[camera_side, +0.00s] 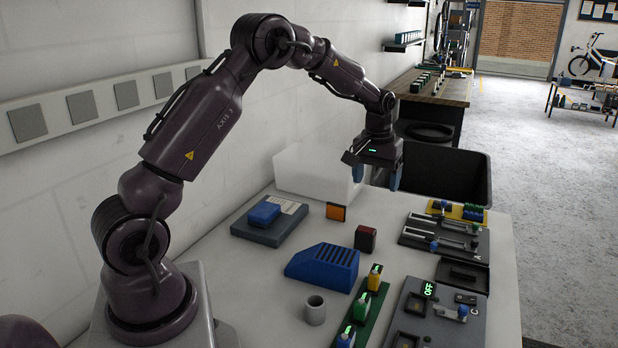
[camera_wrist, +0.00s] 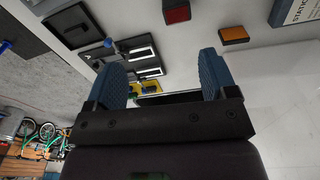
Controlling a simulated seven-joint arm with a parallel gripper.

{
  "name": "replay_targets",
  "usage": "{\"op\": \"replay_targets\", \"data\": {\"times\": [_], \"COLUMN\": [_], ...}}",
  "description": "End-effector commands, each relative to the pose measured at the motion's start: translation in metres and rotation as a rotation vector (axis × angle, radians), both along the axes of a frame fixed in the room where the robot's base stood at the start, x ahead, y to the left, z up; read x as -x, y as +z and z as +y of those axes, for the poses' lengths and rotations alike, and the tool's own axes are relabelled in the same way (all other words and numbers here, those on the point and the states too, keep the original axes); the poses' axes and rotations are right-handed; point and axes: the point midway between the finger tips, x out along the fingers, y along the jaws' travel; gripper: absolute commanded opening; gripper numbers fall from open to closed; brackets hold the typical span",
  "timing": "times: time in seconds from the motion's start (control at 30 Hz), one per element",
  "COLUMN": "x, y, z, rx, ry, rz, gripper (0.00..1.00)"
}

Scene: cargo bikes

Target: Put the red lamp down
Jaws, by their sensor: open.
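The red lamp (camera_side: 365,238) is a small dark block with a red face. It stands on the white table, behind and to the right of the blue slotted block, and touches nothing that I can see. It also shows at the top edge of the wrist view (camera_wrist: 177,11), partly cut off. My gripper (camera_side: 376,181) is open and empty, raised above the far end of the table, behind the lamp and apart from it. Its two blue fingers stand wide apart in the wrist view (camera_wrist: 161,68), with nothing between them.
An orange lamp (camera_side: 336,212) stands left of the red one. Nearby are a blue slotted block (camera_side: 322,266), a grey cup (camera_side: 315,311) and a green strip (camera_side: 375,303) with bottles. Slider panels line the right edge. A black bin (camera_side: 477,182) stands beyond the far edge.

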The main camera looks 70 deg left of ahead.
Motion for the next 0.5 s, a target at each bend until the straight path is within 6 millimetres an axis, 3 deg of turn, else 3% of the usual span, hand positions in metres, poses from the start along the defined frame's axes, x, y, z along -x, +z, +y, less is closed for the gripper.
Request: {"op": "replay_targets", "data": {"times": [0.03, 0.2, 0.33, 0.5], "x": [0.007, 0.047, 0.089, 0.153], "y": [0.029, 0.098, 0.135, 0.162], "z": [-0.018, -0.071, -0.108, -0.148], "rx": [-0.012, -0.044, -0.069, -0.103], "ry": [-0.042, -0.182, -0.289, -0.428], "rz": [-0.031, -0.112, -0.175, -0.259], "gripper": [0.78, 0.78, 0.78, 0.78]}}
